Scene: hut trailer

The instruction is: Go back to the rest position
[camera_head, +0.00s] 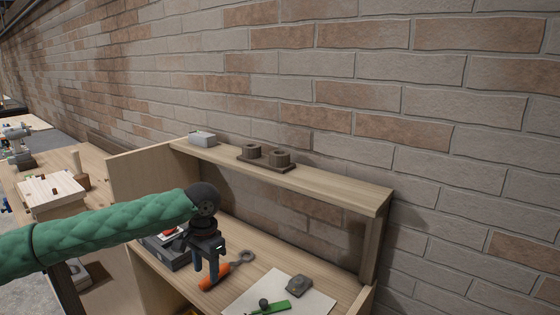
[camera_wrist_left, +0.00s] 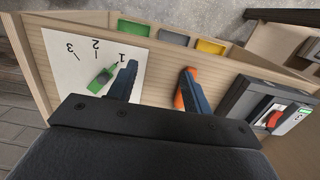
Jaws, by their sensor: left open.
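My left gripper (camera_head: 206,275) hangs fingers-down over the workbench in the head view, at the end of my green-sleeved arm. Its two fingers are apart with nothing held between them, as the left wrist view also shows (camera_wrist_left: 158,68). An orange-handled tool with a grey ring end (camera_head: 219,275) lies on the bench just right of the fingers. In the left wrist view the orange handle (camera_wrist_left: 179,98) is partly hidden by one finger. I cannot tell how high the fingertips are above it. My right gripper is in neither view.
A raised shelf (camera_head: 340,187) holds a round-holed holder (camera_head: 266,160) and a small grey box (camera_head: 201,139). A brick wall is behind.

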